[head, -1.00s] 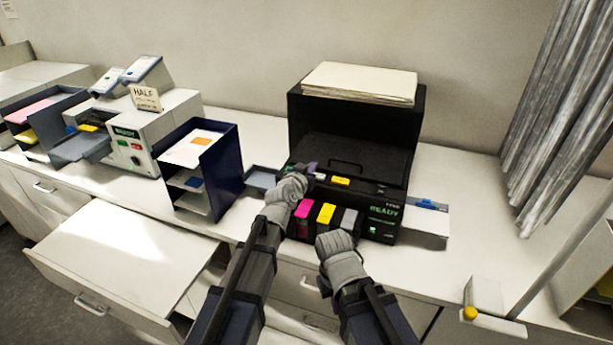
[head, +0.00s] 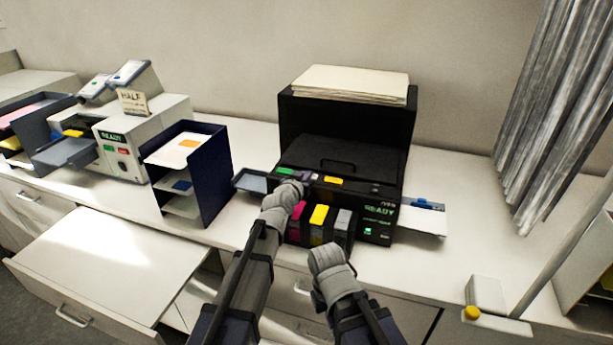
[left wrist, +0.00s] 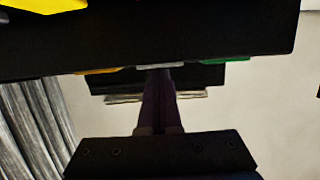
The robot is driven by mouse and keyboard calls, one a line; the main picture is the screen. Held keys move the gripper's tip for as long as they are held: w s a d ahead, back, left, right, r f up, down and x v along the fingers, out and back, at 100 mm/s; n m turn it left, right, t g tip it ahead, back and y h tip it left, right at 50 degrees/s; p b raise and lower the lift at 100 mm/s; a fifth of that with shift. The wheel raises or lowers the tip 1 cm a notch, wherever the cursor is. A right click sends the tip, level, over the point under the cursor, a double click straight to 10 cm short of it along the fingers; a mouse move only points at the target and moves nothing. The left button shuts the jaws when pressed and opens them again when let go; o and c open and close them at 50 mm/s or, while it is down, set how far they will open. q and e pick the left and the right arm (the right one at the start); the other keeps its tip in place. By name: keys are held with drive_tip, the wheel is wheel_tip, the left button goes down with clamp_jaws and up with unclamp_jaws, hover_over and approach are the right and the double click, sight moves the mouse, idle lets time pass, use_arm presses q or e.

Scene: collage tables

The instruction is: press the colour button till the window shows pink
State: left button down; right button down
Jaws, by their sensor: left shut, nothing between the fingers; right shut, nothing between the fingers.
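The black printer (head: 340,160) has a front panel with a green button (head: 285,171) and a yellow-orange button (head: 333,180). A grey button (left wrist: 160,66) sits between them in the left wrist view. The display window (head: 380,210) shows READY in green, with smaller unreadable text below; I see no pink in it. My left gripper (left wrist: 158,78) is shut and empty, its dark purple fingertips at the grey button. Whether they touch it I cannot tell. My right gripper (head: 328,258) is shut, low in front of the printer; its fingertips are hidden.
Magenta, yellow and grey cartridges (head: 320,222) stick out at the printer's front. A paper tray (head: 421,219) extends at its right. A navy sorter (head: 205,180) and a white machine (head: 140,135) stand left. A drawer (head: 110,260) is open.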

use_arm(q)
drive_tip(key=shift+s+f+b, duration=0.1)
drive_tip(key=shift+f+b, duration=0.5)
drive_tip(key=shift+f, duration=0.25)
drive_tip(key=shift+s+r, duration=0.15)
drive_tip(key=shift+r+p, duration=0.8)
drive_tip(key=shift+p, duration=0.15)
wheel_tip(320, 180, up, 4)
drive_tip(key=p, duration=0.3)
drive_tip(key=shift+f, duration=0.15)
drive_tip(key=f+p+v, duration=0.1)
drive_tip(key=p+v, duration=0.1)
drive_tip(key=v, duration=0.7)
drive_tip(key=shift+s+a, duration=0.15)
drive_tip(key=shift+s, duration=0.25)
drive_tip(key=shift+r, duration=0.15)
